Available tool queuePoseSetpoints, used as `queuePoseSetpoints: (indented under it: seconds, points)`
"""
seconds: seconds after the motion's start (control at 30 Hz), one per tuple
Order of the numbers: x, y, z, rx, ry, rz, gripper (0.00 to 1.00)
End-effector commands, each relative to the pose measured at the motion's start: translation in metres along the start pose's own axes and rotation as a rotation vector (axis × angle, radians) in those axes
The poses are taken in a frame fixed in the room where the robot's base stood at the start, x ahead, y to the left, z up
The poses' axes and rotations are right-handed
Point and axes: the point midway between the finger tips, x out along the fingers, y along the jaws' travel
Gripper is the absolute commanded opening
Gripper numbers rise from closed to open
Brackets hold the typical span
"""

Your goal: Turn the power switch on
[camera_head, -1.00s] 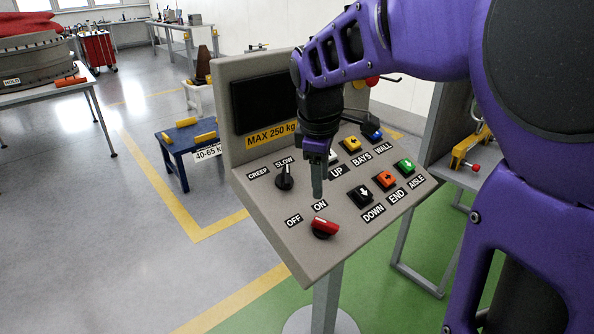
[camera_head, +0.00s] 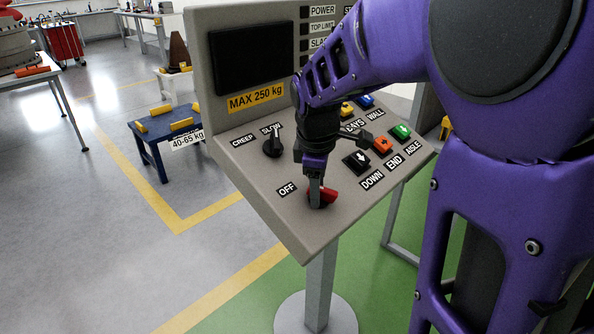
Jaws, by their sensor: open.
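The power switch is a red rotary knob (camera_head: 325,196) near the front edge of the sloped grey control panel (camera_head: 300,228). The OFF label (camera_head: 287,189) shows to its left; the ON label is hidden behind my gripper. My gripper (camera_head: 316,203) points down at the red knob, with its fingers in front of the knob's left part. The fingers overlap the knob in the picture; I cannot tell whether they touch it. The gripper is open, though the gap between its fingers is hard to see.
A black CREEP/SLOW knob (camera_head: 273,146) is to the left. A dark screen (camera_head: 253,58) stands behind. A blue table (camera_head: 165,130) is further left.

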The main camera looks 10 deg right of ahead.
Motion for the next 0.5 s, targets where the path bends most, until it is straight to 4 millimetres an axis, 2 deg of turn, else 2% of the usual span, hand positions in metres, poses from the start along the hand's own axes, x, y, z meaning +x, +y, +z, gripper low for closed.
queuePoseSetpoints:
  seconds: [0.33, 0.5]
  points:
    - [0.0017, -0.0003, 0.0009, 0.0, 0.0, 0.0, 0.48]
    - [0.0018, -0.0003, 0.0008, 0.0, 0.0, 0.0, 0.18]
